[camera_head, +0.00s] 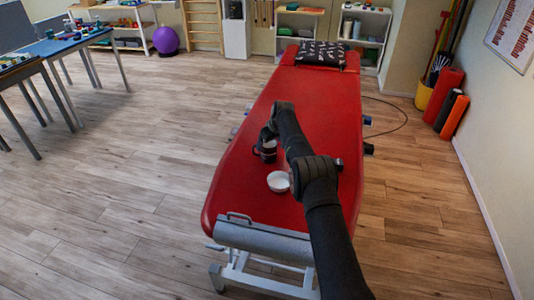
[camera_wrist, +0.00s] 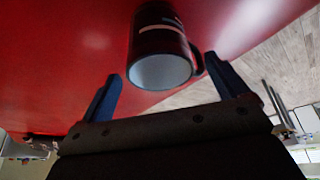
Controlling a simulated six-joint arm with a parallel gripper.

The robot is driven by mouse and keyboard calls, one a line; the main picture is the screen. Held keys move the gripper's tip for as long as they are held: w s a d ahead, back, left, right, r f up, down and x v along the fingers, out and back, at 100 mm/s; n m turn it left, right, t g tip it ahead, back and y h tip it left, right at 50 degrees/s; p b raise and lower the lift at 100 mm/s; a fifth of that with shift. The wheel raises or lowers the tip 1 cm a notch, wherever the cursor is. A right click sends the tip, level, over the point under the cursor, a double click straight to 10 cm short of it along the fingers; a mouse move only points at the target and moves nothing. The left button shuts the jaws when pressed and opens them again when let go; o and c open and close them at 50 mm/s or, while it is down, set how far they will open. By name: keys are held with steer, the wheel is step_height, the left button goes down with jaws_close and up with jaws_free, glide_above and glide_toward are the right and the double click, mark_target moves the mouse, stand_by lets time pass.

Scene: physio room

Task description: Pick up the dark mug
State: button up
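The dark mug (camera_head: 268,154) stands on the red treatment table (camera_head: 315,105), partly hidden by my arm's end in the head view. In the wrist view the mug (camera_wrist: 160,40) shows its pale inside, a light band on its dark wall, and its handle on the right. My gripper (camera_wrist: 162,72) is open, with one blue finger on each side of the mug's rim. The mug lies just beyond the fingertips, and I cannot tell whether either finger touches it. In the head view my gripper (camera_head: 265,138) is right at the mug, its fingers hard to make out.
A white bowl (camera_head: 278,181) sits on the table just in front of the mug. A black patterned pillow (camera_head: 320,54) lies at the table's far end. The red surface between mug and pillow looks clear. Orange and red rolls (camera_head: 452,115) stand by the right wall.

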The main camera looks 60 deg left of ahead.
steer(key=c, duration=1.5)
steer(key=shift+o, duration=0.2)
steer(key=shift+r, duration=0.1)
